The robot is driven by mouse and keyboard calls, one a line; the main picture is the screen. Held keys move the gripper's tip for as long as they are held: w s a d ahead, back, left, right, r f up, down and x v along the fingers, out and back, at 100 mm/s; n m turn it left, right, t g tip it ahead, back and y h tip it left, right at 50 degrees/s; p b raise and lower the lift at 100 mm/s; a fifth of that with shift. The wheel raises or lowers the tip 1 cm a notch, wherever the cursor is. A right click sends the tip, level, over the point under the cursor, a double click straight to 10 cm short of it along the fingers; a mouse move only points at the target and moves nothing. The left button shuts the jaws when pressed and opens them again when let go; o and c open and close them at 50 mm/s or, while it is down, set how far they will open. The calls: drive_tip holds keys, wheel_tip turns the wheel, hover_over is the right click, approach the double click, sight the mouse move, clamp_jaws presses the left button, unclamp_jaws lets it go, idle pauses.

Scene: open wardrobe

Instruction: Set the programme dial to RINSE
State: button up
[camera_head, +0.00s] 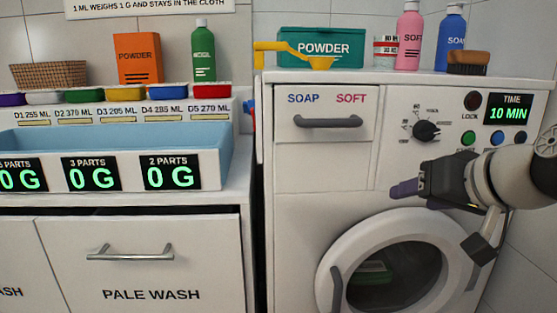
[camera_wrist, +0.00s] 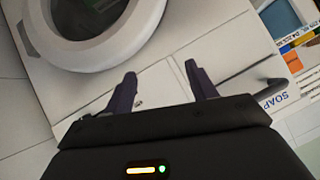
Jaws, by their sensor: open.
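The programme dial (camera_head: 425,131) is a black knob on the washing machine's control panel, with small markings around it; its setting is too small to read surely. My gripper (camera_head: 400,188) is below and a little left of the dial in the head view, in front of the machine, apart from the dial. In the wrist view my gripper (camera_wrist: 163,82) shows its two dark fingers spread, with nothing between them. The dial does not show in the wrist view. The washing machine (camera_head: 318,232) has its round door (camera_head: 345,262) shut.
A soap drawer (camera_head: 325,122) is left of the dial. Bottles, a powder box (camera_head: 322,47) and a brush (camera_head: 468,62) stand on top. A blue tray (camera_head: 110,150) is at left.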

drive_tip(key=s+a+f+g+h, duration=0.1)
drive_tip(key=s+a+f, duration=0.3)
drive_tip(key=f, duration=0.7)
drive_tip(key=s+a+f+n+g+h, duration=0.1)
drive_tip(key=s+a+f+g, duration=0.3)
drive_tip(key=s+f, duration=0.3)
wheel_tip(320, 180, down, 5)
drive_tip(key=shift+a+r+n+h, duration=0.1)
drive_tip(key=shift+a+n+h, duration=0.05)
drive_tip(key=shift+n+h, duration=0.2)
drive_tip(key=shift+c, duration=0.4)
